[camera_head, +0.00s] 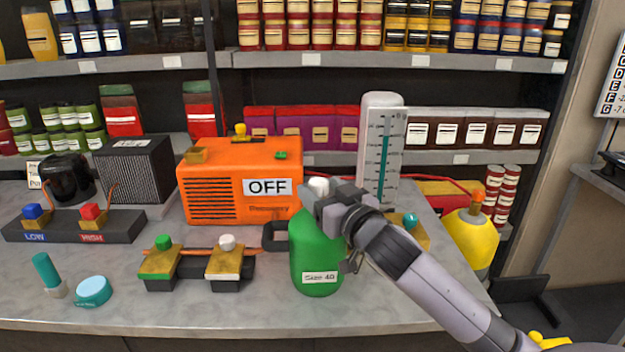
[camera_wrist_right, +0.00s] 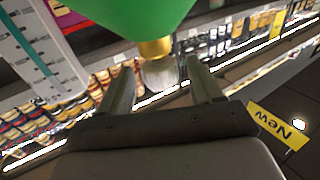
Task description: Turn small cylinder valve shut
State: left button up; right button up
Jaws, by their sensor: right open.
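The small green cylinder (camera_head: 316,262), labelled "Size 40", stands upright near the front of the counter. Its white valve knob (camera_head: 318,186) shows at the top, partly covered by my right gripper (camera_head: 322,198). In the right wrist view, the green cylinder (camera_wrist_right: 135,15) has a brass neck (camera_wrist_right: 155,48) and the pale valve knob (camera_wrist_right: 160,73) beyond it. The right gripper (camera_wrist_right: 162,75) is open there, with one finger on each side of the knob. I cannot tell whether the fingers touch it. My left gripper is not in view.
An orange pump (camera_head: 215,192) marked "OFF" stands behind left. A white gauge (camera_head: 383,160) stands close behind the cylinder. A valve block (camera_head: 195,268) with green and white knobs lies left. A yellow cylinder (camera_head: 470,238) stands right.

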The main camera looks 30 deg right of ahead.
aim_at(313, 183)
jog(key=shift+w+d+p, duration=0.2)
jog(key=shift+w+p, duration=0.1)
jog(key=shift+w, duration=1.65)
jog(key=c, duration=1)
